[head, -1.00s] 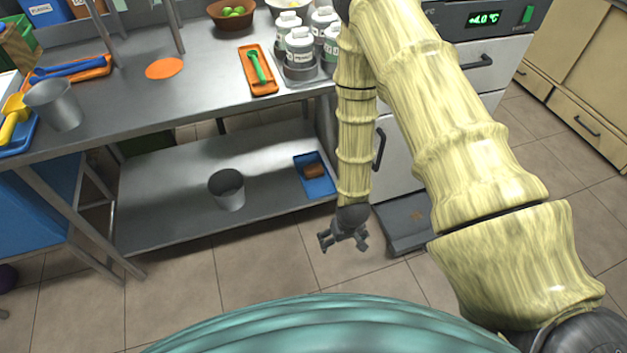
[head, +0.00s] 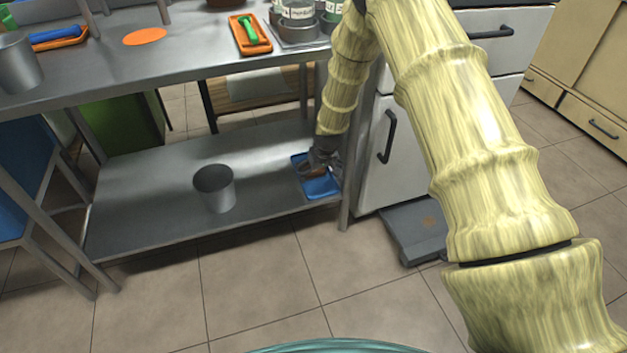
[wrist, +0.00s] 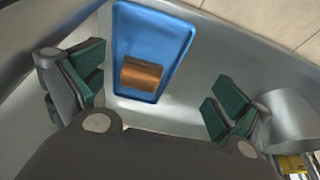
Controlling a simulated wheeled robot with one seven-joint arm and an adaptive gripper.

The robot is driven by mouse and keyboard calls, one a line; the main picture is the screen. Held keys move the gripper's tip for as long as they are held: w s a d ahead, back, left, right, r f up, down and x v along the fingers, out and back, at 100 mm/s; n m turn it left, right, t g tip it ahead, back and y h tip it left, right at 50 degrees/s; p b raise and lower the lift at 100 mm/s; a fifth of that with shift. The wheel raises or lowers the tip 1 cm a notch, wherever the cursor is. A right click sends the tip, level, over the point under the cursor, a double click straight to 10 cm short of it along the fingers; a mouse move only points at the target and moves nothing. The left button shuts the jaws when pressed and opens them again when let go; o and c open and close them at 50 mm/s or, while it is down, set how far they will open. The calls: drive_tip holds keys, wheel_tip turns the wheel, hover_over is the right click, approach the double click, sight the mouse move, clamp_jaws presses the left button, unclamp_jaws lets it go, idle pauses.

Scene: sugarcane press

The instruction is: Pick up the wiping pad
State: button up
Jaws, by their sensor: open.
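The wiping pad looks like a small brown-orange block (wrist: 141,74) in the wrist view. It lies in a blue tray (wrist: 165,22) on the lower shelf. In the head view the blue tray (head: 321,187) is at the shelf's right end, and my gripper (head: 322,165) hides part of it and most of the pad. My gripper (wrist: 155,95) is open, with its green-padded fingers spread wide to either side of the tray. Nothing is between the fingers' pads; the pad shows beyond them, apart from both fingers.
A grey metal cup (head: 215,188) stands left of the tray on the lower shelf (head: 140,195). The worktop (head: 190,65) is overhead, and a table leg (head: 346,190) stands close right of the tray. A floor scale (head: 412,232) lies farther right. The shelf's middle is otherwise clear.

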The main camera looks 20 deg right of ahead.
drive_tip(key=b, duration=0.4)
hover_over(321, 172)
drive_tip(key=s+a, duration=0.2)
drive_tip(key=b+x, duration=0.1)
drive_tip(key=x, duration=0.1)
drive_tip(key=b+x, duration=0.1)
drive_tip(key=x, duration=0.1)
drive_tip(key=shift+w+a+r, duration=0.1)
drive_tip(key=shift+w, duration=0.2)
drive_tip(key=shift+w+b+x, duration=0.2)
drive_tip(key=shift+b+x, duration=0.85)
drive_tip(key=shift+x, duration=0.4)
drive_tip(key=shift+w+b+x, duration=0.2)
drive_tip(key=shift+b+x, duration=0.85)
drive_tip(key=shift+x, duration=0.4)
drive_tip(key=shift+r+t, duration=0.25)
drive_tip(key=shift+t, duration=0.05)
drive_tip(key=shift+c, duration=0.4)
drive_tip(key=c, duration=1.1)
